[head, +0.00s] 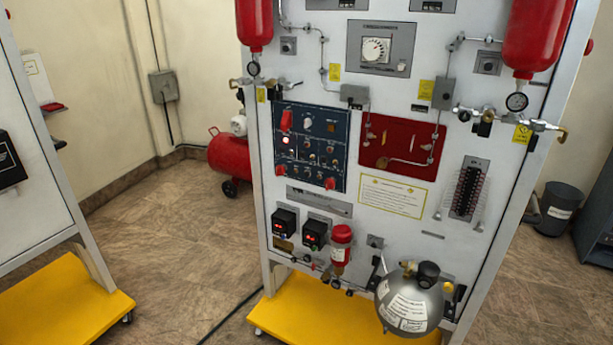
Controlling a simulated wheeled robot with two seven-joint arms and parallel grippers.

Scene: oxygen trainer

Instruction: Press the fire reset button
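The trainer board (460,180) stands upright ahead of me. A dark blue control panel (318,110) is on its left half, with small switches, knobs and red guarded switches. A red guard (286,120) is at the panel's upper left, and a lit round lamp (289,141) is just below it. A small brownish square (332,127) is at the panel's upper right. The labels are too small to read, so I cannot tell which control is the fire reset button. Neither of my grippers is in view.
A red panel (377,125) is right of the blue one. A grey sphere tank (410,305) juts out at the lower front, above the yellow base (290,318). Another trainer stand (50,215) is at left. Bare floor (180,230) lies between the stands.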

